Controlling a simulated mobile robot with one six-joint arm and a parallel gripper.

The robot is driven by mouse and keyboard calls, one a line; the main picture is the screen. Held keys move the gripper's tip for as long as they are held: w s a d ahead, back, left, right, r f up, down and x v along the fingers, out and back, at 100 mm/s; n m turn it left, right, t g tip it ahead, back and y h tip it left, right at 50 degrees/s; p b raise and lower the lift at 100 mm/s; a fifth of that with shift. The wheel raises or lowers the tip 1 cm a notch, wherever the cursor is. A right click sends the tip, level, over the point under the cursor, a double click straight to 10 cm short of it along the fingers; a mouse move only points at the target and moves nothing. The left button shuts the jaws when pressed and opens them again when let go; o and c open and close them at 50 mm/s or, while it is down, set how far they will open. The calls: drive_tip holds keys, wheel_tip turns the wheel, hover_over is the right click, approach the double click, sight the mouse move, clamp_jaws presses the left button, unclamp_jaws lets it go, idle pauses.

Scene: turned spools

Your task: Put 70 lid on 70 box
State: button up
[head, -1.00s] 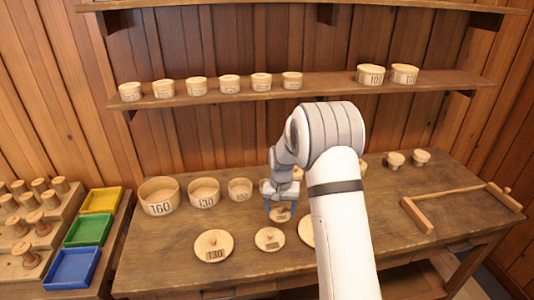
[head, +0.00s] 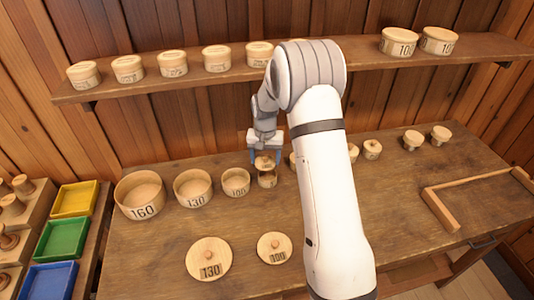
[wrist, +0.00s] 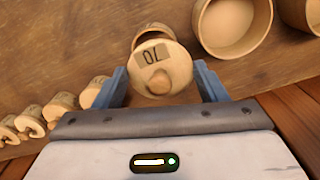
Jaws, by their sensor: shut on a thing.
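My gripper (head: 266,157) is shut on the 70 lid (head: 264,162), a small round wooden disc with a knob. In the wrist view my gripper (wrist: 161,72) has one finger on each side of the lid (wrist: 165,62), whose label reads upside down. The 70 box (head: 267,181), a small open wooden cup, stands on the table under the lid. In the wrist view the box (wrist: 152,29) shows behind the lid, partly hidden by it. Whether lid and box touch, I cannot tell.
The 100 box (head: 235,190), 130 box (head: 193,201) and 160 box (head: 140,210) stand open to the left. The 130 lid (head: 209,273) and 100 lid (head: 274,260) lie in front.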

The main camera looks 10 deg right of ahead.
sight(268, 162)
drive_tip(key=shift+d+f+b, duration=0.15)
drive_tip(key=shift+f, duration=0.35)
drive_tip(key=shift+d+f+b, duration=0.15)
drive_tip(key=shift+f, duration=0.35)
drive_tip(key=shift+d+f+b, duration=0.1)
drive_tip(key=shift+f+b, duration=0.4)
drive_tip(key=shift+f, duration=0.7)
drive_tip(key=shift+f+b, duration=0.2)
drive_tip(key=shift+b, duration=0.1)
drive_tip(key=shift+s+f+b, duration=0.1)
drive_tip(key=shift+f+b, duration=0.1)
drive_tip(key=shift+b, duration=0.25)
drive_tip(key=o, duration=1)
drive_tip(key=shift+o, duration=0.6)
drive_tip(key=shift+o, duration=0.6)
